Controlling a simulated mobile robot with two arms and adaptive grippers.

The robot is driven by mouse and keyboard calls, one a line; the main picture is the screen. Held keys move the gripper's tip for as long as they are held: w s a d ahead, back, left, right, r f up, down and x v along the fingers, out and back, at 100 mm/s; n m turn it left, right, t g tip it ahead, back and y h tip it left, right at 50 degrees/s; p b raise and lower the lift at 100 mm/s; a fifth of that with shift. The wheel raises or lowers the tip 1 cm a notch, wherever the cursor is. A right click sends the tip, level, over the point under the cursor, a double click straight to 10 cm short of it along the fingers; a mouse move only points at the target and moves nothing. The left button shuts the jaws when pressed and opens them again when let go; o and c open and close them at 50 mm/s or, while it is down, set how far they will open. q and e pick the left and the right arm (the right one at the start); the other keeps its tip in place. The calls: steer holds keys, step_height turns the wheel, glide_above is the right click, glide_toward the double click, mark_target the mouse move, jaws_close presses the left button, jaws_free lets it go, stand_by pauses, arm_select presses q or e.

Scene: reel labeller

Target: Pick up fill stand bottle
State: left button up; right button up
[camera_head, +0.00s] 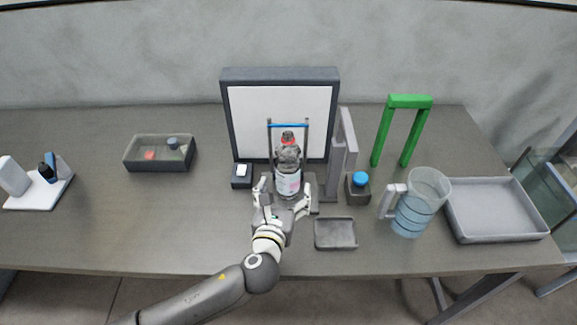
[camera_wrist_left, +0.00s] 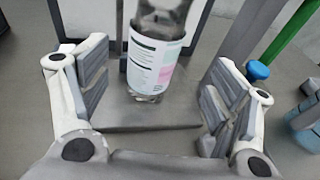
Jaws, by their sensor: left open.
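The fill stand bottle (camera_head: 288,179) stands upright, with a red cap, a dark upper part and a white and pink label. It is in front of a white panel with a dark frame. My left gripper (camera_head: 283,197) is open in front of the bottle. In the left wrist view the bottle (camera_wrist_left: 155,62) shows ahead and between the two open fingers of my left gripper (camera_wrist_left: 148,92). A gap shows on both sides, and neither finger touches it. The bottle's top is cut off in that view. My right gripper is not in view.
A grey upright post (camera_head: 338,165) stands close right of the bottle. A blue-capped dark block (camera_head: 358,190), a small grey tray (camera_head: 336,234), a measuring jug (camera_head: 417,203), a green frame (camera_head: 408,102) and a large grey tray (camera_head: 497,236) are further right. The table's left front is clear.

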mark_target(286, 178)
arm_select(q)
steer(key=shift+x, duration=1.15)
steer(key=shift+w+f, duration=0.2)
steer(key=shift+w, duration=0.15)
steer(key=shift+w+r+p, duration=0.1)
steer(key=shift+w+p, duration=0.3)
steer(key=shift+w, duration=0.65)
steer(key=x, duration=0.2)
steer(key=shift+w+f, duration=0.25)
steer(key=shift+w, duration=0.3)
steer(key=c, duration=0.7)
steer(key=shift+c, duration=1.1)
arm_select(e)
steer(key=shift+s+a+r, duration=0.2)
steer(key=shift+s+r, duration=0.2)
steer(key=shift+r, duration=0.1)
